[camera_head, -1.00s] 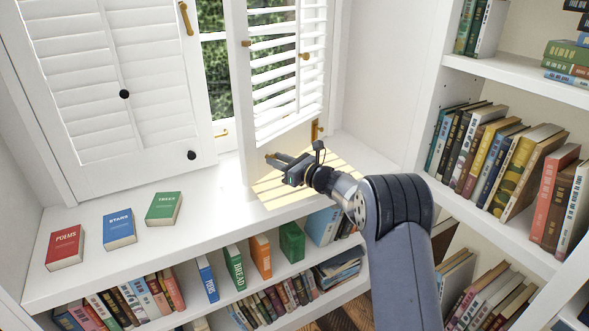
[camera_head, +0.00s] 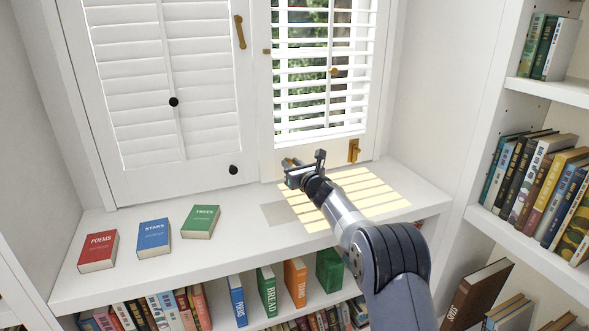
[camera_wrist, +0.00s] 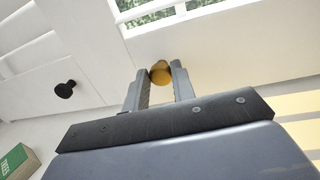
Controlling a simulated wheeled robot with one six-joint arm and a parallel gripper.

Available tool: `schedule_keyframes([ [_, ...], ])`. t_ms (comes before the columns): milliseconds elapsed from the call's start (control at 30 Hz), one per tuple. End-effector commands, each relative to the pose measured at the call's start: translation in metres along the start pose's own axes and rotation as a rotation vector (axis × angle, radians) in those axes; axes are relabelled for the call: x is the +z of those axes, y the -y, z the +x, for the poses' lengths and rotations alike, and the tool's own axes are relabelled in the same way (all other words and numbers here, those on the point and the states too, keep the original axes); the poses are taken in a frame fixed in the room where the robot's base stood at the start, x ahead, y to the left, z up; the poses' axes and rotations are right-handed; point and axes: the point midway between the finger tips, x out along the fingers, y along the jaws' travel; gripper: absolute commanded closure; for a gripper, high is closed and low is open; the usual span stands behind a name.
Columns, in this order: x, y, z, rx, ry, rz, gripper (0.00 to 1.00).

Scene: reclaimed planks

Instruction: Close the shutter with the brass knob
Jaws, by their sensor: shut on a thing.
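The right shutter (camera_head: 265,120) is a white louvred panel. It stands about in line with the left shutter (camera_head: 118,150), with no clear gap between them. Its slats are tilted open and greenery shows through. My gripper (camera_head: 288,163) is at its lower left corner. In the wrist view my gripper (camera_wrist: 160,78) has its two fingers shut on the round brass knob (camera_wrist: 160,71). The knob is mostly hidden by the fingers in the head view. The left shutter lies shut and carries black knobs (camera_head: 174,101).
A brass hook (camera_head: 240,32) is on the left shutter, and a brass fitting (camera_head: 354,150) is at the right shutter's lower right. Red (camera_head: 98,251), blue (camera_head: 153,238) and green (camera_head: 201,221) books lie on the sill at left. The sunlit sill (camera_head: 350,200) under my arm is clear.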

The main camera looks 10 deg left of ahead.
Motion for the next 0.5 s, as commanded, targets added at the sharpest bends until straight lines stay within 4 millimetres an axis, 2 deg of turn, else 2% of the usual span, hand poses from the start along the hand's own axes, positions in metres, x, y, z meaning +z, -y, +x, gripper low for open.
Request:
schedule_keyframes([
  [33, 0.0018, -0.0076, 0.0016, 0.015, 0.005, -0.002, 1.0],
  [267, 0.0021, -0.0085, 0.0017, 0.017, 0.006, -0.003, 1.0],
  [300, 0.0021, -0.0085, 0.0016, 0.017, 0.006, -0.003, 0.74],
  [500, 0.0023, -0.0071, 0.0013, 0.014, 0.006, -0.003, 0.57],
])
